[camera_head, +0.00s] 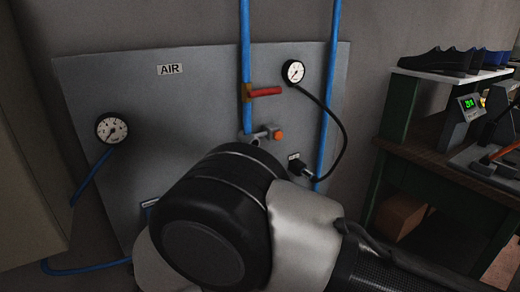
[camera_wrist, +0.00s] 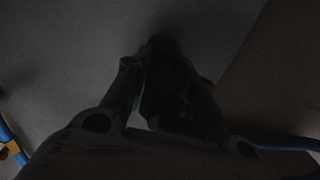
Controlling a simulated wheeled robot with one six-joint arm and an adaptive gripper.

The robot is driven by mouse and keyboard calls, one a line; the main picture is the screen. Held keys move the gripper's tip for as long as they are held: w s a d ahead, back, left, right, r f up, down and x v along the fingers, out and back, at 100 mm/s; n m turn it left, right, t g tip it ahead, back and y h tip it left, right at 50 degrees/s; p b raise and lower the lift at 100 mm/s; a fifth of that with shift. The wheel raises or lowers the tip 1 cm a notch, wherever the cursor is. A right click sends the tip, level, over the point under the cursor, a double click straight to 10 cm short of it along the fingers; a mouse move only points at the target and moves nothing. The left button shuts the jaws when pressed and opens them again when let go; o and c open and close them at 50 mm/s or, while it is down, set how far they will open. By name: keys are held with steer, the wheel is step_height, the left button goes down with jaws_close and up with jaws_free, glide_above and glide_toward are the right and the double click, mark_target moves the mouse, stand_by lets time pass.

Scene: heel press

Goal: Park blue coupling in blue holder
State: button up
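My gripper shows in the wrist view (camera_wrist: 160,75), very dark, with its two fingers pointing up the picture toward a grey surface. A dark shape (camera_wrist: 168,95) lies between or just behind the fingers. I cannot tell whether it is the blue coupling or whether the fingers grip it. In the head view my arm hides the gripper. No blue coupling can be made out.
The grey AIR panel (camera_head: 200,110) carries a left gauge (camera_head: 113,127), a right gauge (camera_head: 293,72), blue pipes (camera_head: 246,40), a red valve handle (camera_head: 266,92) and an orange-tipped fitting (camera_head: 278,135). A blue hose (camera_head: 85,268) runs low left. A bench (camera_head: 450,165) stands right.

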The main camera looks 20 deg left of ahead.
steer(key=o, duration=0.5)
